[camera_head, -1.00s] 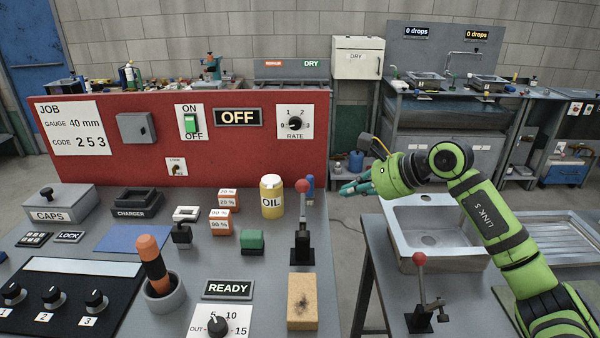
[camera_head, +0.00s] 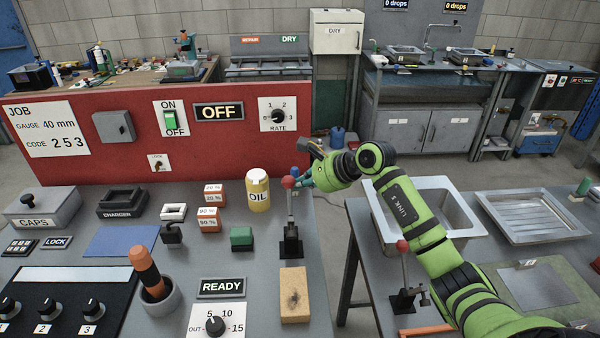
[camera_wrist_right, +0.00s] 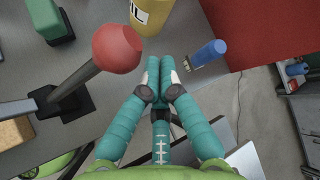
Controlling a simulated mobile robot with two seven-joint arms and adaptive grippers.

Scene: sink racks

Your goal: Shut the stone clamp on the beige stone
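The stone clamp (camera_head: 290,222) stands on the left bench behind the beige stone, its lever upright with a red ball on top. The red ball also shows large in the right wrist view (camera_wrist_right: 117,48). The beige stone (camera_head: 294,297) is a block with a dark mark, lying in front of the clamp's black base; its edge shows in the right wrist view (camera_wrist_right: 14,131). My right gripper (camera_head: 303,180) is beside the red ball, on its right. In the right wrist view its teal fingers (camera_wrist_right: 160,64) are together and empty, apart from the ball. My left gripper is out of view.
A yellow oil can (camera_head: 257,190) stands left of the lever, and a blue-capped item (camera_wrist_right: 208,53) is close to my fingertips. A second red-knobbed lever (camera_head: 404,275) stands on the sink bench under my right arm. A gap separates the benches.

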